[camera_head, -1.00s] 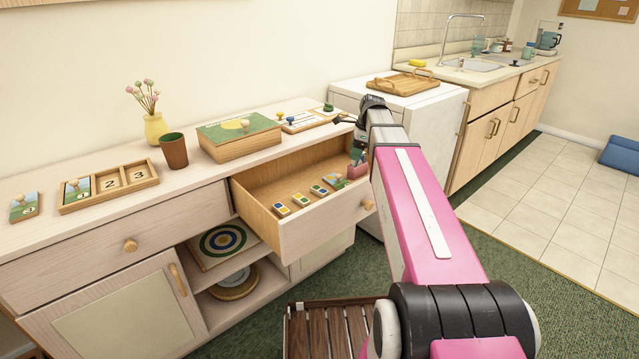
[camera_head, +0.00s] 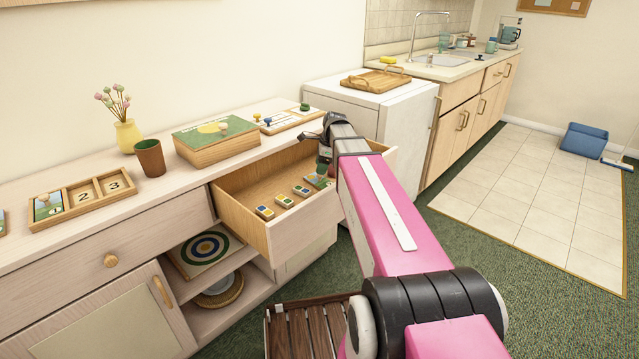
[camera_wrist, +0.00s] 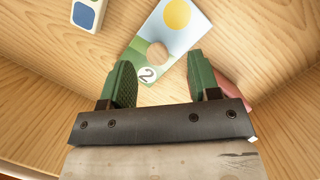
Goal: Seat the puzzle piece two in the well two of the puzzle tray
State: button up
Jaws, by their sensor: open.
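Puzzle piece two (camera_wrist: 172,32), a picture card with a yellow sun, a round wooden knob and a "2", lies on the open drawer's floor. In the head view the piece (camera_head: 314,181) is partly hidden by my arm. My gripper (camera_wrist: 160,75) is open above it, green fingers either side of the piece's near end; the knob is slightly beyond the fingertips. In the head view my gripper (camera_head: 323,170) reaches down into the drawer. The puzzle tray (camera_head: 102,205) is on the counter at left. Well two (camera_head: 84,196) is empty; well one holds a piece.
The open drawer (camera_head: 240,218) holds several small coloured blocks (camera_head: 284,201), left of the piece. A reddish object (camera_wrist: 234,94) is close beside the right finger. On the counter stand a brown cup (camera_head: 150,158), a vase (camera_head: 129,136) and a wooden box (camera_head: 216,150).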

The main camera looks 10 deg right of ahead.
aim_at(320, 179)
jog(key=x, duration=0.4)
jog(key=shift+s+d+f, duration=0.1)
jog(key=shift+s+d, duration=0.1)
jog(key=shift+s, duration=0.05)
jog(key=c, duration=1)
jog(key=shift+r, duration=0.2)
